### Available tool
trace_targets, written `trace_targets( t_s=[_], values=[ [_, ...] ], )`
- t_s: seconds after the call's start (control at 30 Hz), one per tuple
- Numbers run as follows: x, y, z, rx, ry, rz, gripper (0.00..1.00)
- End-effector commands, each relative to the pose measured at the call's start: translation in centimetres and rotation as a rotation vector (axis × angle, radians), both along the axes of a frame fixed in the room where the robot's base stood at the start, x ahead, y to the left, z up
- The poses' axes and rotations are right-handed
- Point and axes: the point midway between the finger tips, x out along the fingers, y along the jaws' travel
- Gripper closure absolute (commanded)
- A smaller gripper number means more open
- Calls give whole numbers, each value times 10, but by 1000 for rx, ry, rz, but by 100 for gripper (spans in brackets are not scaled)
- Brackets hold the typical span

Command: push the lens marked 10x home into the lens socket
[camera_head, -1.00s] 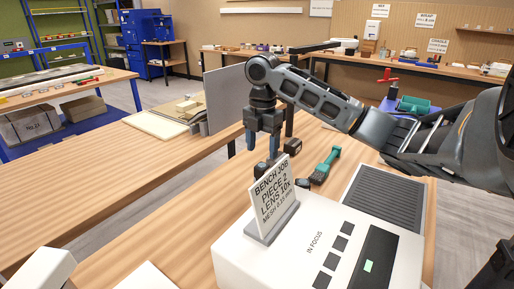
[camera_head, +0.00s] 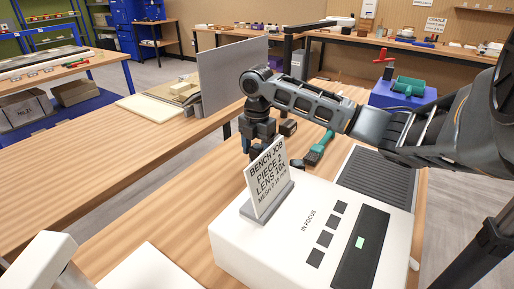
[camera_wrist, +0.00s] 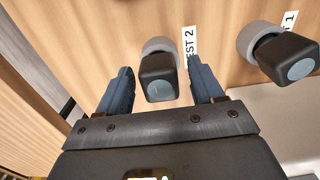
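In the wrist view my gripper (camera_wrist: 160,75) is open, with one blue-grey finger on each side of a black lens (camera_wrist: 160,85). Narrow gaps show beside that lens, which is at a grey round rest by the label "REST 2". A second black lens (camera_wrist: 285,58) is to the right, by a label ending in 1. No 10x marking is readable on either lens. In the head view my gripper (camera_head: 260,145) is low behind the sign, which partly hides it; one black lens (camera_head: 288,127) shows just right of it. I cannot identify the lens socket.
A green-handled brush (camera_head: 318,150) lies behind the instrument. A grey panel (camera_head: 232,75) stands beyond. The wooden bench at left (camera_head: 100,155) is largely clear.

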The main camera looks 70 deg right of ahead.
Motion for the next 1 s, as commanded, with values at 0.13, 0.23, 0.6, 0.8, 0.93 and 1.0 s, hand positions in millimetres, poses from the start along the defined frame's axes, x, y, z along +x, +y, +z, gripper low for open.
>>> trace_targets(
  t_s=[0.13,0.23,0.6,0.8,0.93,1.0],
  values=[
    [0,0,0,0,0,0,48],
    [0,0,0,0,0,0,58],
    [0,0,0,0,0,0,61],
    [0,0,0,0,0,0,80],
    [0,0,0,0,0,0,93],
    [0,0,0,0,0,0,100]
  ],
)
